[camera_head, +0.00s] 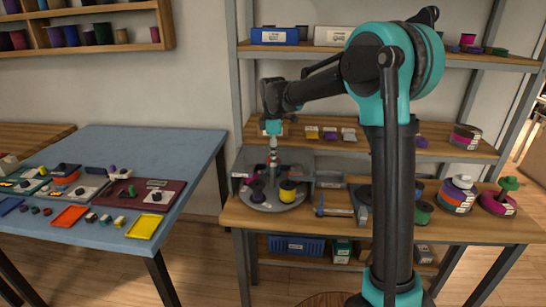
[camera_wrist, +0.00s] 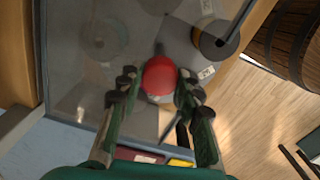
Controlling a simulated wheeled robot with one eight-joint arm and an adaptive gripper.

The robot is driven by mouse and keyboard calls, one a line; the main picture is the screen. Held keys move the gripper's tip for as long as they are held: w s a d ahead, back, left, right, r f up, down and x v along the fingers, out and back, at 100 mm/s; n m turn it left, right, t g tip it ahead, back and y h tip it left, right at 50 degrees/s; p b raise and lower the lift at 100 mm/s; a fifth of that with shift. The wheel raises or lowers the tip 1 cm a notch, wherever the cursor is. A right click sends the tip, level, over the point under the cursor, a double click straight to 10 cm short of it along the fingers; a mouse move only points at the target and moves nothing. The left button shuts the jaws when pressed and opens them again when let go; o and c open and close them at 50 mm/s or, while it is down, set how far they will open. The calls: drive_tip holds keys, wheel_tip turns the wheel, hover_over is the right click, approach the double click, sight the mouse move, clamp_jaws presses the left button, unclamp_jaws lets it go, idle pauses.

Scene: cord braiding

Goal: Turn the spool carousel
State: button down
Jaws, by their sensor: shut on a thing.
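The spool carousel (camera_head: 291,204) is a round grey plate on the wooden bench in the head view. My gripper (camera_head: 273,150) points down over the carousel's middle. In the wrist view my gripper (camera_wrist: 158,92) has its two dark green fingers closed on either side of a round red knob (camera_wrist: 159,76). The carousel plate (camera_wrist: 178,48) lies beneath it, with a dark spool (camera_wrist: 215,40) near its edge. The lower part of the knob is hidden.
Grey upright panels (camera_head: 308,160) stand behind the carousel. To its right are a blue-handled tool (camera_head: 320,207) and stacked spools (camera_head: 460,192). A blue table (camera_head: 150,150) with trays stands at left. A wooden barrel (camera_wrist: 285,40) shows in the wrist view.

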drive_tip(key=shift+n, duration=3.1)
drive_tip(key=c, duration=1)
unclamp_jaws()
wheel_tip(320, 180, up, 12)
drive_tip(key=shift+r, duration=0.1)
